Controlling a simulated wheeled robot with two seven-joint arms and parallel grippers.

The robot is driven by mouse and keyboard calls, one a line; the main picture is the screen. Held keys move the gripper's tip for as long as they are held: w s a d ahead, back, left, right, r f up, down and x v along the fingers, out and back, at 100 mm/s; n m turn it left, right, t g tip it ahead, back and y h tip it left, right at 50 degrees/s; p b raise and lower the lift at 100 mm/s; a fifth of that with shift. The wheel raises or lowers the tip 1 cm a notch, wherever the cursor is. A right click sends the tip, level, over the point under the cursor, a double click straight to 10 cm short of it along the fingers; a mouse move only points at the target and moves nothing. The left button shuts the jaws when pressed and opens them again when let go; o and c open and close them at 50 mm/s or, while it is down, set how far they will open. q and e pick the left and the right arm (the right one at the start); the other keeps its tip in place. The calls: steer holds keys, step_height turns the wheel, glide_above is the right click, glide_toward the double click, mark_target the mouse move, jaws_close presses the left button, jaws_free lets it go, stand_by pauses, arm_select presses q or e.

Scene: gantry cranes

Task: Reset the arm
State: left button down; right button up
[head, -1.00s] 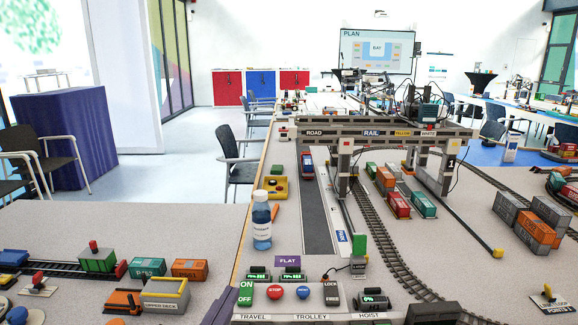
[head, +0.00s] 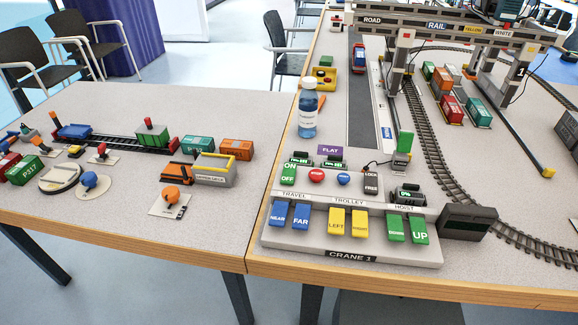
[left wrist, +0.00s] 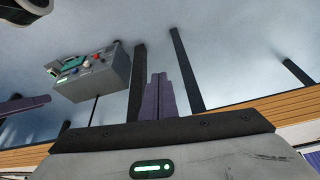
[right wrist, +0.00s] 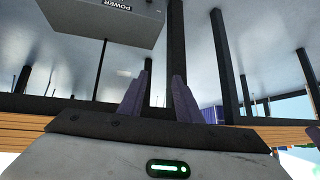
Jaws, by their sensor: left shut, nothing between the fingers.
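Neither arm shows in the head view. My left gripper (left wrist: 158,97) has its two purple fingers together and empty, with floor and dark table legs behind them. My right gripper (right wrist: 158,100) has its purple fingers apart with nothing between them, in front of dark table legs. Both wrist views show the wooden table edge behind the gripper bodies. The Crane 1 control panel (head: 350,215) lies at the near edge of the right table, with blue, yellow and green keys.
A grey box with knobs (left wrist: 92,75) shows in the left wrist view, and a box marked POWER (right wrist: 110,15) in the right. A bottle (head: 308,110) stands behind the panel, and a gantry crane (head: 440,30) spans the tracks. Toy wagons (head: 155,135) stand on the left table.

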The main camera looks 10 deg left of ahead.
arm_select(q)
steer(key=w+d+f+t+h, duration=0.1)
steer(key=d+f+t, duration=0.3)
steer(key=f, duration=0.5)
steer(key=shift+w+f+h, duration=0.2)
steer(key=shift+w+h, duration=0.1)
steer(key=shift+w, duration=0.05)
